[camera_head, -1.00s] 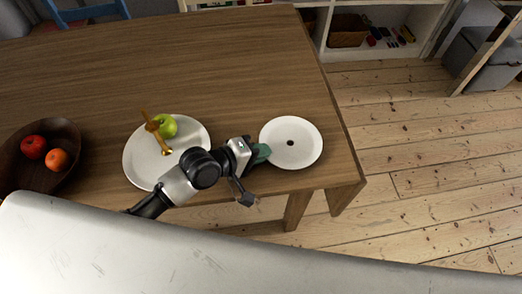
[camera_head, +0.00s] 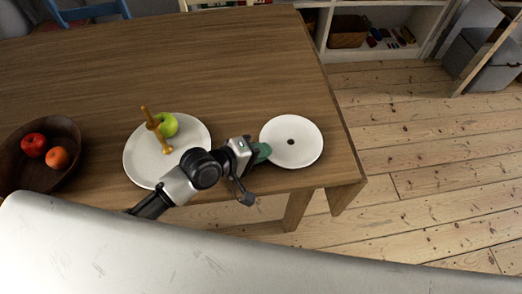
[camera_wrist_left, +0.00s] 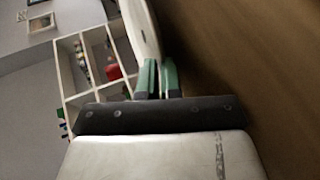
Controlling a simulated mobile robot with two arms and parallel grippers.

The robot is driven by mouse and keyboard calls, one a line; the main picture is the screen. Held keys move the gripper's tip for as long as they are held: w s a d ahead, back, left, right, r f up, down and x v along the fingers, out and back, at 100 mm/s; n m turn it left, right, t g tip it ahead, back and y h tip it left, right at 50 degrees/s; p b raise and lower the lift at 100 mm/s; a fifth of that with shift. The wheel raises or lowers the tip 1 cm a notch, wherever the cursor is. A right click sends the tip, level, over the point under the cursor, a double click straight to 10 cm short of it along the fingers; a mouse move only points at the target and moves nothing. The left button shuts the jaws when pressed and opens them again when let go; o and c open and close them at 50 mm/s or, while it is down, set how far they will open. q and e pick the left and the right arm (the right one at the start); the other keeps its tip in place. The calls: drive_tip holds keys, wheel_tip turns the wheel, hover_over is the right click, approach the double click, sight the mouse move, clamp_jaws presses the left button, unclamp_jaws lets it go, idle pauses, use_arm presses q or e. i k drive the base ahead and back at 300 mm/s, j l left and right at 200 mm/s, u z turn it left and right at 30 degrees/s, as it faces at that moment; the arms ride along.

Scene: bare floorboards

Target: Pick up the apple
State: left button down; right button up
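A green apple (camera_head: 167,124) sits on the large white plate (camera_head: 143,170) at the front of the wooden table. A red apple (camera_head: 34,145) lies in the dark bowl (camera_head: 68,136) at the left. My left gripper (camera_head: 262,152) is at the left rim of the smaller white plate (camera_head: 303,150), to the right of the green apple. In the left wrist view the green fingertips (camera_wrist_left: 157,80) are nearly together, with that plate's rim (camera_wrist_left: 150,40) between them. No apple shows in the left wrist view. My right gripper is not in view.
A golden-brown stick-like object (camera_head: 160,135) stands beside the green apple. An orange fruit (camera_head: 57,158) is in the bowl. The smaller plate has a dark spot at its middle. The table's (camera_head: 230,60) back half is clear. A white shelf (camera_head: 375,30) stands behind it.

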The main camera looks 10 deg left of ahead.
sight(169, 126)
drive_tip(key=u, duration=1.2)
